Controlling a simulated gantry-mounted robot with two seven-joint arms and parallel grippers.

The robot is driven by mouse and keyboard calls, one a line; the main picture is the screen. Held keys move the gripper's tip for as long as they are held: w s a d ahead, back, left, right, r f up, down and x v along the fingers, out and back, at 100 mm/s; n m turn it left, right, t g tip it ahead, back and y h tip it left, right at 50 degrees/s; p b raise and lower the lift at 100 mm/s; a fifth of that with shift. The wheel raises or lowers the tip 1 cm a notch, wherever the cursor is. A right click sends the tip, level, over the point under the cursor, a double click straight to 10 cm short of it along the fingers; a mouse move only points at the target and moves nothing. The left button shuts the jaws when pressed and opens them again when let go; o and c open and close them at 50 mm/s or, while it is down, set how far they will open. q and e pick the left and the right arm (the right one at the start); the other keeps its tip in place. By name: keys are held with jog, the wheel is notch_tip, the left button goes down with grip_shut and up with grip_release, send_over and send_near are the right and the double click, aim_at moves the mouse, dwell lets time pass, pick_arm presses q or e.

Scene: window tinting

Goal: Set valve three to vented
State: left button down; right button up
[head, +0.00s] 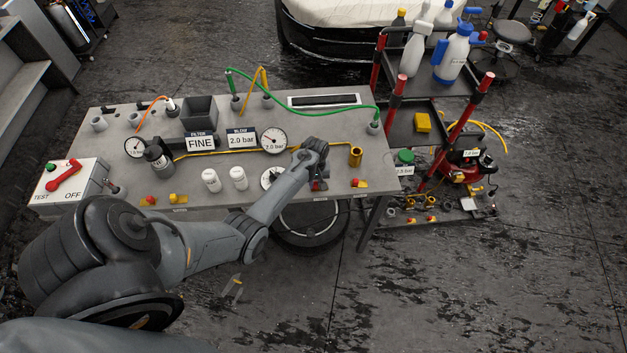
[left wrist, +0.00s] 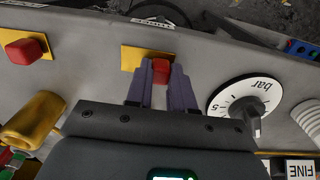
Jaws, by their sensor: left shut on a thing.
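My left gripper (head: 318,184) is at another, between the bar dial and the right valve. In the left wrist view, my left gripper (left wrist: 160,88) is shut on this red handle (left wrist: 160,70), with a purple finger on each side. Its yellow plate (left wrist: 131,57) shows beside the fingers. I cannot read which valve number it is. My right gripper is not in view.
The bar dial (left wrist: 238,98) with its knob is close beside the left gripper. A neighbouring red valve (left wrist: 25,48) and a brass fitting (left wrist: 30,122) are on the other side. White bottles (head: 238,178), gauges (head: 273,140) and hoses (head: 300,90) occupy the grey bench (head: 110,150).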

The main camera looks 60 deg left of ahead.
pick_arm(q)
jog(key=c, duration=1.3)
grip_release()
jog(key=shift+s+a, duration=0.1)
jog(key=shift+s, duration=0.05)
jog(key=o, duration=0.3)
jog(key=shift+s, duration=0.1)
jog(key=shift+o, duration=0.2)
jog(key=shift+r, duration=0.55)
notch_tip(320, 180, up, 10)
jog(key=shift+f, duration=0.2)
